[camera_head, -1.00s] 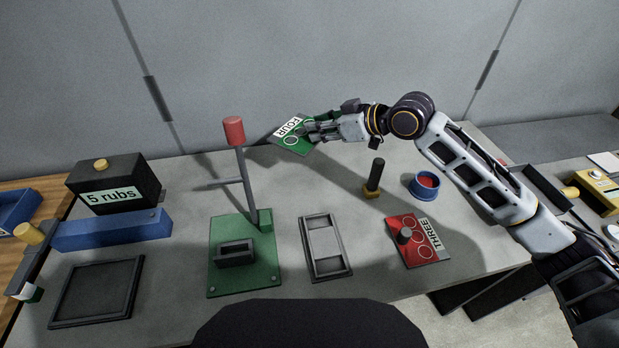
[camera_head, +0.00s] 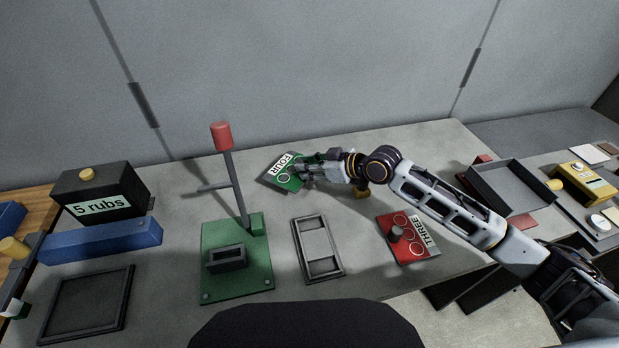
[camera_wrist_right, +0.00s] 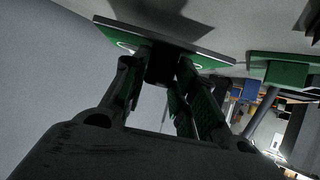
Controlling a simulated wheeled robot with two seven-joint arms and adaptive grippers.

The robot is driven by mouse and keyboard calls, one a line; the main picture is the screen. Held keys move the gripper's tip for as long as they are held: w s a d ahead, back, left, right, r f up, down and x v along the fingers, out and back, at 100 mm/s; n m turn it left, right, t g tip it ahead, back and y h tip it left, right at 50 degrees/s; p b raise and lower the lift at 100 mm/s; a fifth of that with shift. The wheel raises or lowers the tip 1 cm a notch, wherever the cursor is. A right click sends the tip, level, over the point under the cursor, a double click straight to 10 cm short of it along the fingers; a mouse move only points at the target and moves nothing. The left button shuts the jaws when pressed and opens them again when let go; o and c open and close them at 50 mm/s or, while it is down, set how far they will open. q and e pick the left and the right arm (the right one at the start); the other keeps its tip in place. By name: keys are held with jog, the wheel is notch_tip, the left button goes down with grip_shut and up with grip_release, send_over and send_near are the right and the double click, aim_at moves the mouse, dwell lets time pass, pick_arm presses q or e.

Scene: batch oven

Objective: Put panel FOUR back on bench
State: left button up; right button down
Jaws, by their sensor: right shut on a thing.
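Panel FOUR (camera_head: 273,179), a green plate with a white label and circle marks, is at the back of the bench (camera_head: 178,215), behind and right of the green press stand. My right gripper (camera_head: 304,171) is shut on it at its right side. In the right wrist view, the fingers (camera_wrist_right: 160,85) close on a dark knob (camera_wrist_right: 161,63) that joins the green panel (camera_wrist_right: 195,52). A dark shadow lies on the bench beside the panel there; whether the panel touches the bench I cannot tell. My left gripper is not in view.
The green stand (camera_head: 219,283) has a tall red-topped lever (camera_head: 222,136). A grey frame (camera_head: 299,236) and red panel THREE (camera_head: 421,252) lie in front. A black "5 rubs" box (camera_head: 130,178) and blue bar (camera_head: 100,238) stand left. A dark tray (camera_head: 515,185) is at right.

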dwell(0.3)
jog(key=shift+f, duration=2.2)
jog(key=shift+f, duration=0.15)
jog(key=c, duration=1.1)
grip_release()
jog(key=shift+c, duration=0.2)
jog(key=v, duration=1.2)
jog(key=shift+b, duration=0.45)
